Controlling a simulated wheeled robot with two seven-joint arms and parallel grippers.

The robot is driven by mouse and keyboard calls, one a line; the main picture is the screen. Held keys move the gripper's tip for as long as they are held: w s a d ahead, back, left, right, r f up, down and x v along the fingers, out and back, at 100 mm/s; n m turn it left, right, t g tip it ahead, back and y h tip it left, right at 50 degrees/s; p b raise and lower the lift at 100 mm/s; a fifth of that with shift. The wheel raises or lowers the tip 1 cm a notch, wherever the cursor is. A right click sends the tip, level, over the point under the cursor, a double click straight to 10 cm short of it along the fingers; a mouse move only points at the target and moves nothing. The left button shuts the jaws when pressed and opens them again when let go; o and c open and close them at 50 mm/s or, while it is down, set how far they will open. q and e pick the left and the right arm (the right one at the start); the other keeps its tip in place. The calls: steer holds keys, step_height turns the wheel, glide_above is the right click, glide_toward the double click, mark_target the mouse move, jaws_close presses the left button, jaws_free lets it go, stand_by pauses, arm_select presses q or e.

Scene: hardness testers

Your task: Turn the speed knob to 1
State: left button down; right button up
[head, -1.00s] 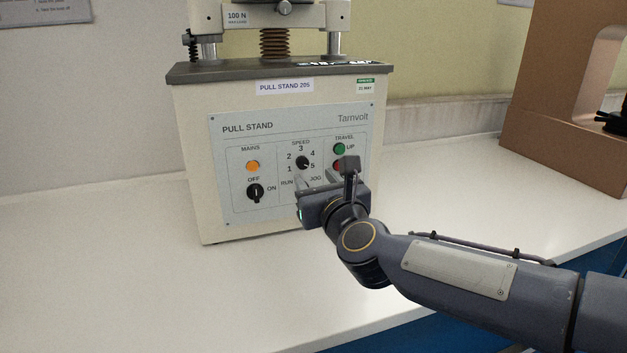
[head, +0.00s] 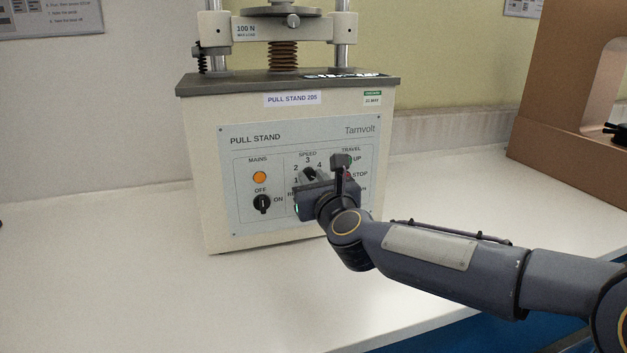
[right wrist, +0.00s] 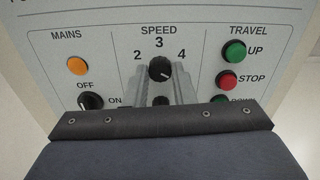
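The black speed knob (head: 308,172) is on the front panel of the pull stand (head: 212,190), partly hidden by my right gripper in the head view. In the right wrist view the knob (right wrist: 160,69) shows below the 3, and its white mark points to the lower right, away from the 1 side. My right gripper (head: 316,177) faces the panel. In the right wrist view its two fingers (right wrist: 162,76) are apart, with tips close to the knob's lower left and right sides. I cannot tell whether they touch it. My left gripper is not in view.
An amber mains lamp (right wrist: 77,66) and black OFF/ON switch (right wrist: 90,102) are left of the knob. Green UP (right wrist: 234,51) and red STOP (right wrist: 228,80) buttons are on the right.

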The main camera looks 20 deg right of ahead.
jaws_close()
